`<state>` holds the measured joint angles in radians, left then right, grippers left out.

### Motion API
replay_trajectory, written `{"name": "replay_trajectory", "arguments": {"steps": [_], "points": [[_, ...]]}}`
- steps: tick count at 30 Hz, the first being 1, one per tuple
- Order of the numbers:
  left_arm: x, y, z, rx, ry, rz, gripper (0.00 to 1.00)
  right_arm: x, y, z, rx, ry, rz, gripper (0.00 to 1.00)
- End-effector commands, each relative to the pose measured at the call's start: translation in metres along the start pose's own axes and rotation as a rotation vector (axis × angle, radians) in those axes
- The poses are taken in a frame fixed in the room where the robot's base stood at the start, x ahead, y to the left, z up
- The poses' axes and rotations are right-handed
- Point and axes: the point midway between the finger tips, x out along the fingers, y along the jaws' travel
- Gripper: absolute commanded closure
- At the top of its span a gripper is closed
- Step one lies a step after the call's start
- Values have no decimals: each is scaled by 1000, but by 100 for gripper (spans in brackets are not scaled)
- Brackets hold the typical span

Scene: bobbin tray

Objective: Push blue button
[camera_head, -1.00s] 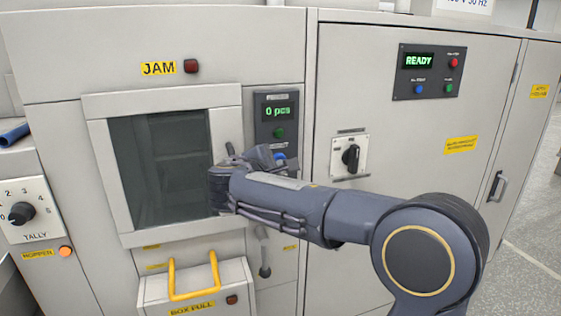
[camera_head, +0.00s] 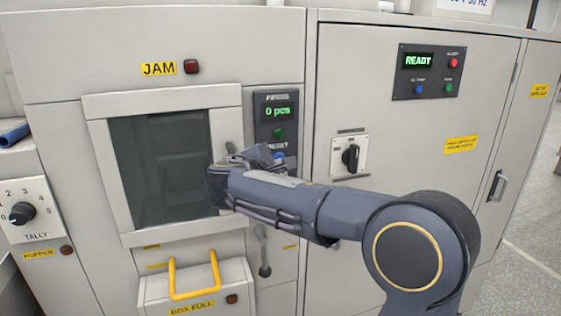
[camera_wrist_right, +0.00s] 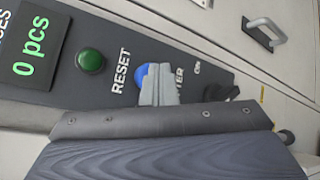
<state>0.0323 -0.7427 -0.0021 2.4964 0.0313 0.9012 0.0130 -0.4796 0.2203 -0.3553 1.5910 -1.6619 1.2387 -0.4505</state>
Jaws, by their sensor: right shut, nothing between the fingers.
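A blue button (camera_wrist_right: 141,76) sits beside the RESET label on the dark counter panel (camera_wrist_right: 108,45). In the right wrist view, my right gripper (camera_wrist_right: 156,72) is shut and empty, its tips in front of the button and covering part of it. I cannot tell whether they touch it. In the head view, only a sliver of that blue button (camera_head: 279,156) shows past my right gripper (camera_head: 262,157). Another blue button (camera_head: 419,89) is on the READY panel (camera_head: 431,71) at upper right. My left gripper is out of view.
A green button (camera_wrist_right: 90,61) and a "0 pcs" display (camera_wrist_right: 32,45) are on the same panel. A framed window (camera_head: 160,165) is left of my gripper. A black rotary switch (camera_head: 350,157) is to the right. A yellow handle (camera_head: 193,275) stands below.

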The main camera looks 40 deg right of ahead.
Motion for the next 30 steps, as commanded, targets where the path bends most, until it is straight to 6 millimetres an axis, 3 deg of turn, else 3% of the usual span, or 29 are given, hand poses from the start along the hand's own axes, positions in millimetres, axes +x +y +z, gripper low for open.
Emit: {"name": "replay_trajectory", "arguments": {"steps": [14,30], "points": [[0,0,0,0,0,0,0,1,1,-1,1,1,0,100],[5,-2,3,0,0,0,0,-11,-9,9,1,0,0,100]]}}
